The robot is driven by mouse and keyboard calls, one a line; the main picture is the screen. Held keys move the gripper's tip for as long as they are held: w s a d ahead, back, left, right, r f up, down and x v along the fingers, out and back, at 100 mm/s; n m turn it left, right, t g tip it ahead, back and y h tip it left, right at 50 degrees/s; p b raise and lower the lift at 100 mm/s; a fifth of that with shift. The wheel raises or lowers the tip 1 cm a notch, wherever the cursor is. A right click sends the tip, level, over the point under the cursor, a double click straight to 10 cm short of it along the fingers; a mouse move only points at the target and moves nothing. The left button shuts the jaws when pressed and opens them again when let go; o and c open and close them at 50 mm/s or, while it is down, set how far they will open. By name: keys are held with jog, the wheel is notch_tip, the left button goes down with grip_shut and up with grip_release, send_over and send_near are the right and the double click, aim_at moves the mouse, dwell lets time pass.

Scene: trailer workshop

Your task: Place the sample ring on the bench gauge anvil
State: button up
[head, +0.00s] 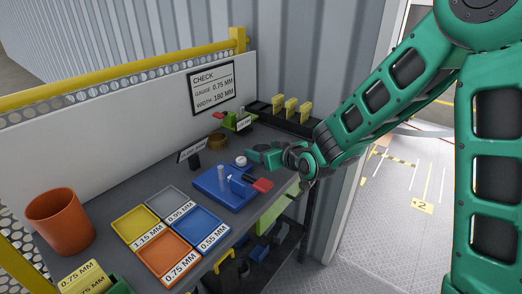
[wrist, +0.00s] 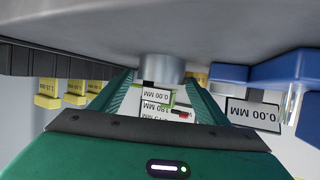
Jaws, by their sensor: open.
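A small pale grey round piece, which looks like the sample ring (head: 241,160), stands on the bench just beyond my gripper's tips. In the wrist view the grey ring (wrist: 164,69) shows upside down, centred between the fingertips. My gripper (head: 259,152) is low over the bench, with its fingers (wrist: 162,82) spread; I cannot tell whether they touch the ring. The blue bench gauge (head: 211,183) has an upright grey post, probably the anvil (head: 222,174), and a red handle (head: 262,185). Its blue base (wrist: 265,73) is at the right in the wrist view.
A green device with a display (head: 236,121) and a brass bowl (head: 218,140) are farther back. Labelled trays, including an orange one (head: 165,258), and an orange cup (head: 60,222) stand in front left. Yellow pieces (head: 291,105) sit in a black rack.

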jog(key=v, duration=1)
jog(key=shift+s+d, duration=0.15)
jog(key=shift+s, duration=0.05)
